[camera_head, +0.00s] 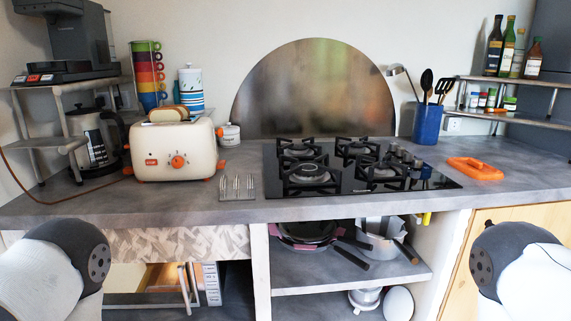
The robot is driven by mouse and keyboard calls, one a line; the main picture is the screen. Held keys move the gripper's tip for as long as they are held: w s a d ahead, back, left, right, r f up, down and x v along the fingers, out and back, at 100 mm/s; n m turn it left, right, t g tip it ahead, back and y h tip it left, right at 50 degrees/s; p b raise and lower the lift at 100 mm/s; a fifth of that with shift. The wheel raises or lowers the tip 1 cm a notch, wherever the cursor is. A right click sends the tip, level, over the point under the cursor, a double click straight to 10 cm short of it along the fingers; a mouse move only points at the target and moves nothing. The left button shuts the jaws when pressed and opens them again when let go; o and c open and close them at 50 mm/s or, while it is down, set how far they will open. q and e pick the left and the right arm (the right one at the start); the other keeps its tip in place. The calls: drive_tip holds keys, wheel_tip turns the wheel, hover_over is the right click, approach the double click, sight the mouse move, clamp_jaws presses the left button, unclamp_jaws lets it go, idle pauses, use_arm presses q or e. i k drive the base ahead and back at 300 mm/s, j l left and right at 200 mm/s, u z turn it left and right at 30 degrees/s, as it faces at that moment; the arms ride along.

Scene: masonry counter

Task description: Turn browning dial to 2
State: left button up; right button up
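A cream toaster (160,150) with orange feet stands on the counter at the left, with bread (168,114) showing in its top. The round orange browning dial (178,161) is on its front face. An orange-red label or button (151,162) sits left of the dial. The dial's numbers and pointer are too small to read. Only rounded parts of my arms show at the lower left and lower right corners, well in front of the counter. Neither gripper is in view, and nothing touches the toaster.
A small metal rack (238,186) stands right of the toaster at the counter's front edge. A kettle (95,142) is to its left, below a shelf with a coffee machine (75,40). The gas hob (345,170) lies to the right. Below the counter, a drawer (165,277) stands open.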

sight(177, 162)
drive_tip(key=k+j, duration=0.1)
drive_tip(key=j, duration=0.3)
drive_tip(key=k+j+u, duration=0.15)
drive_tip(key=j, duration=0.65)
drive_tip(key=u, duration=0.05)
